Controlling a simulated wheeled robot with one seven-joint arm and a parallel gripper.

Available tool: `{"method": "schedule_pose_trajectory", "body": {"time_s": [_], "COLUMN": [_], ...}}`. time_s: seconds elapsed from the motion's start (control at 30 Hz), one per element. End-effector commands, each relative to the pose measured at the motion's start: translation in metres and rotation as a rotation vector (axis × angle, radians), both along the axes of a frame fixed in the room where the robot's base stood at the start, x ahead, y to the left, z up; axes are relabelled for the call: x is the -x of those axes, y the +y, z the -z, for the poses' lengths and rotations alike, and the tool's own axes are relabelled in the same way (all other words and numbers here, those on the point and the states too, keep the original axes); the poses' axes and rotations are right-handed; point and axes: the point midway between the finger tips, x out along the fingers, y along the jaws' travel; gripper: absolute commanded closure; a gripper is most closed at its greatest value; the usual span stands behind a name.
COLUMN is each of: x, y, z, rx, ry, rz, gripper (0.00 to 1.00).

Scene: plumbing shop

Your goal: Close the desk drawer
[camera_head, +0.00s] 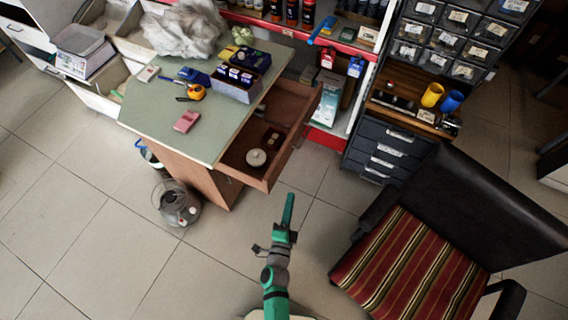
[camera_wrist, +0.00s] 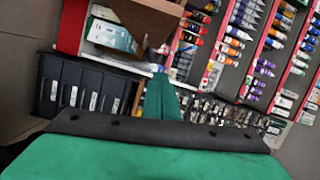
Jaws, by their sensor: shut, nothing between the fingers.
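The desk (camera_head: 150,122) has a pale green top, and its wooden drawer (camera_head: 284,161) is pulled out to the right. Inside the drawer are a round pale object (camera_head: 256,158) and a few small items. My gripper (camera_head: 288,203) is shut and empty, in front of and below the drawer front in the head view, apart from it in the picture. In the wrist view my gripper (camera_wrist: 163,90) points toward the shelves, and a brown wooden panel (camera_wrist: 148,17), possibly part of the drawer, shows at the top.
A chair with a striped seat (camera_head: 405,265) stands at the right. A dark drawer cabinet (camera_head: 385,150) and red-edged shelves (camera_head: 325,139) stand behind. A round grey container (camera_head: 178,205) is on the floor beside the desk. The tiled floor at lower left is clear.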

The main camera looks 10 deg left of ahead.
Motion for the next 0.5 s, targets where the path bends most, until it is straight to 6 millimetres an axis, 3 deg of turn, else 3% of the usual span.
{"method": "schedule_pose_trajectory", "body": {"time_s": [0.1, 0.5], "x": [-0.026, -0.069], "y": [0.008, 0.009], "z": [0.007, 0.010], "rx": [-0.102, -0.170], "ry": [-0.012, -0.019], "rz": [0.010, 0.019], "gripper": [1.00, 1.00]}}
